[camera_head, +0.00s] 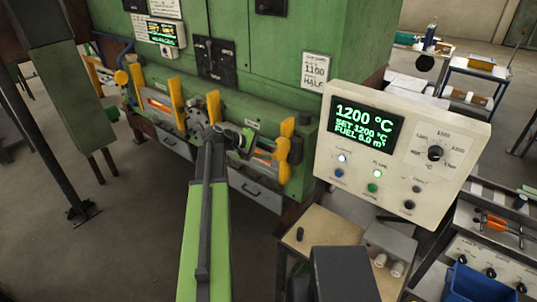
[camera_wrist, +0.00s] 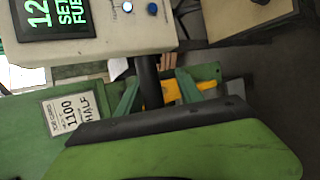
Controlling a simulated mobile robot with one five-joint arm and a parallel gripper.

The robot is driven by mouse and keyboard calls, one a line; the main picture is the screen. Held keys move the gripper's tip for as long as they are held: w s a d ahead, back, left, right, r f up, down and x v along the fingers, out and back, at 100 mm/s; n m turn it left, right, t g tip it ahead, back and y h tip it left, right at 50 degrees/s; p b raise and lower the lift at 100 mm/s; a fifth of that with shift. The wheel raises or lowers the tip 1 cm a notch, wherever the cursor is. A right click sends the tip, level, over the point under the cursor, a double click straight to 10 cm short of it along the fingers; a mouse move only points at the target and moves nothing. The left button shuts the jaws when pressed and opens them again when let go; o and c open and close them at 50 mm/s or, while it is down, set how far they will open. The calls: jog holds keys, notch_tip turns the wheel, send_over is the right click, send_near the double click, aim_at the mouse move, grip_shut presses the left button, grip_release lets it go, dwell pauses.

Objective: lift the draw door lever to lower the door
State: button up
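The green furnace front carries several yellow levers and posts. The rightmost yellow lever (camera_head: 283,152), with a knobbed grip, stands at the right end of the low front ledge; I take it for the draw door lever. My gripper (camera_head: 243,140) is in front of the ledge, just left of this lever and apart from it as far as I can see. In the wrist view, my gripper's two green fingers (camera_wrist: 158,93) are spread, and a yellow part (camera_wrist: 178,90) shows beyond and between them. The door behind the lever is mostly hidden; an orange glow shows beside it.
A control panel (camera_head: 397,145) reading 1200 °C stands close on the right, above a small wooden table (camera_head: 318,238). A workbench with tools (camera_head: 495,230) is at far right. Dark posts stand on the left, with open floor between them and my arm.

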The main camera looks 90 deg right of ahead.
jog(key=shift+a, duration=0.1)
jog(key=p+v, duration=0.6)
jog(key=v, duration=0.6)
